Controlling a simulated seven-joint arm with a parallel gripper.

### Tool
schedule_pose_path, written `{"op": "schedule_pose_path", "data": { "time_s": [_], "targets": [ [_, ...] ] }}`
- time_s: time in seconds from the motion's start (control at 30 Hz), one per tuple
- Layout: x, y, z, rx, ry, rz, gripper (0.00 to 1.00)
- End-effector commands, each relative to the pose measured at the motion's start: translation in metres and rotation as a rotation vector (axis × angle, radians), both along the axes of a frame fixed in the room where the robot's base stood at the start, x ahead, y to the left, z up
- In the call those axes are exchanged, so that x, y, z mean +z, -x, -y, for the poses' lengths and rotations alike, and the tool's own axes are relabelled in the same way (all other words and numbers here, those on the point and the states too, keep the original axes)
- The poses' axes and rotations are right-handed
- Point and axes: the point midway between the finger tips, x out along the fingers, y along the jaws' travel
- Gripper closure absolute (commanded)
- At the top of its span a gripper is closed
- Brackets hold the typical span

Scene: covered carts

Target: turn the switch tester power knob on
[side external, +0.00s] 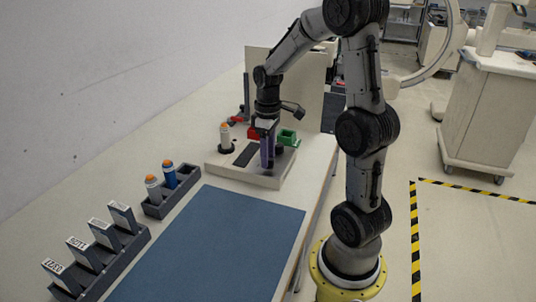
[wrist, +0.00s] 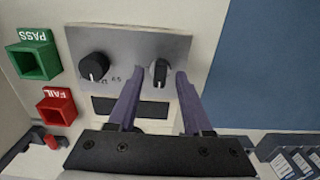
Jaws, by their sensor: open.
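The switch tester is a pale flat box (side external: 222,170) on the bench. In the wrist view, its grey panel (wrist: 128,42) carries two black knobs and a dark window. The left knob (wrist: 93,66) has printed marks beside it. The right knob (wrist: 159,72) has a pale pointer line running roughly up and down the picture. No power label is readable. My gripper (wrist: 160,78) is open, with one purple finger on each side of the right knob; contact cannot be told. In the side view my gripper (side external: 267,158) points down over the tester and hides its knobs.
A green PASS bin (wrist: 34,58) and a red FAIL bin (wrist: 57,106) stand beside the panel. An orange-topped cylinder (side external: 225,135) stands at the tester's left. A blue mat (side external: 215,245), a rack with two cylinders (side external: 158,208) and a rack of labelled slabs (side external: 118,245) lie nearer.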

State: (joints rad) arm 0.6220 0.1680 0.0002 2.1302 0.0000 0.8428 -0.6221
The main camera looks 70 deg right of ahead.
Motion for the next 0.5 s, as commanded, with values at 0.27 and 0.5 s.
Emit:
{"op": "schedule_pose_path", "data": {
  "time_s": [0.27, 0.5],
  "targets": [
    [-0.0018, 0.0001, 0.0, 0.0, 0.0, 0.0, 0.5],
    [-0.0016, 0.0, 0.0, 0.0, 0.0, 0.0, 0.9]
  ]
}}
